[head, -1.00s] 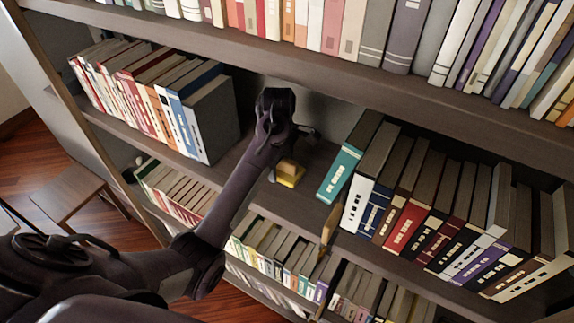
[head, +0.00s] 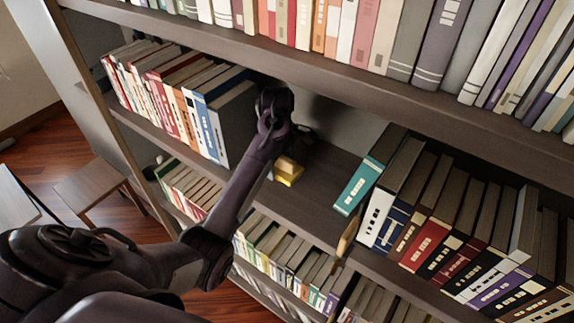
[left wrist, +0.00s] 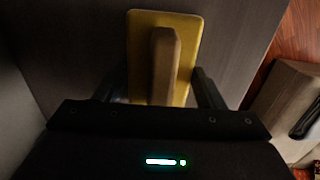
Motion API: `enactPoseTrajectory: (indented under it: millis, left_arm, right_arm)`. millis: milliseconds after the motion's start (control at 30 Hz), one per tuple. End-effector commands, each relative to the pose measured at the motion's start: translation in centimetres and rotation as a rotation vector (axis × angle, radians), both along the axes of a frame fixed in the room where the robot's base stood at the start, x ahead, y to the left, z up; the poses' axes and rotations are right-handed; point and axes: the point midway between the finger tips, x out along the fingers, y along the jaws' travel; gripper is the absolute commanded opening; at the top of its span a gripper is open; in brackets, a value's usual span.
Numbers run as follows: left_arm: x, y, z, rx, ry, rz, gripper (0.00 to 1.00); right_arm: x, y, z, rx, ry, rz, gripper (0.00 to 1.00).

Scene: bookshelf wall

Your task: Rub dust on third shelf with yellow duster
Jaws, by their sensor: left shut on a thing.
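The yellow duster (head: 289,170) is on the bare part of the brown shelf (head: 315,195), between two groups of books. In the left wrist view it is a yellow rectangular pad (left wrist: 143,35) with a wooden handle (left wrist: 163,65) down its middle. My left gripper (head: 280,150) is above the duster and shut on its handle, its dark fingers on either side of the handle in the left wrist view. The duster appears to touch the shelf. I cannot make out any dust. My right gripper is not in view.
A row of upright books (head: 190,105) stands close to the left of my left gripper. A teal book (head: 358,187) leans at the right, beside more books. The shelf above (head: 330,65) overhangs my gripper. Bare shelf lies between the duster and the teal book.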

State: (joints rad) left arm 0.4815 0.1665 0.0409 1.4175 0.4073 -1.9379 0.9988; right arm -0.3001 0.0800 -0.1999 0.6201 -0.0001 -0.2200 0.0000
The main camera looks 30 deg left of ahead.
Motion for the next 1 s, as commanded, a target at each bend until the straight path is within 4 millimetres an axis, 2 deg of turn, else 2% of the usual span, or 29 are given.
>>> enactPoseTrajectory:
  millis: [100,433,767,1000]
  left_arm:
    - [0.0,0.6,0.0,0.0,0.001,0.001,0.45]
    - [0.0,0.6,0.2,0.0,0.0,0.0,0.45]
    - [0.1,0.6,2.9,0.002,-0.003,0.0,0.45]
    - [0.1,0.6,3.1,0.0,-0.001,0.0,0.45]
  right_arm:
    - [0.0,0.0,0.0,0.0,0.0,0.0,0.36]
    - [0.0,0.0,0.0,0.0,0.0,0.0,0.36]
    - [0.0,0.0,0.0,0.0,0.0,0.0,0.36]
    - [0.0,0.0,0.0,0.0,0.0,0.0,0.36]
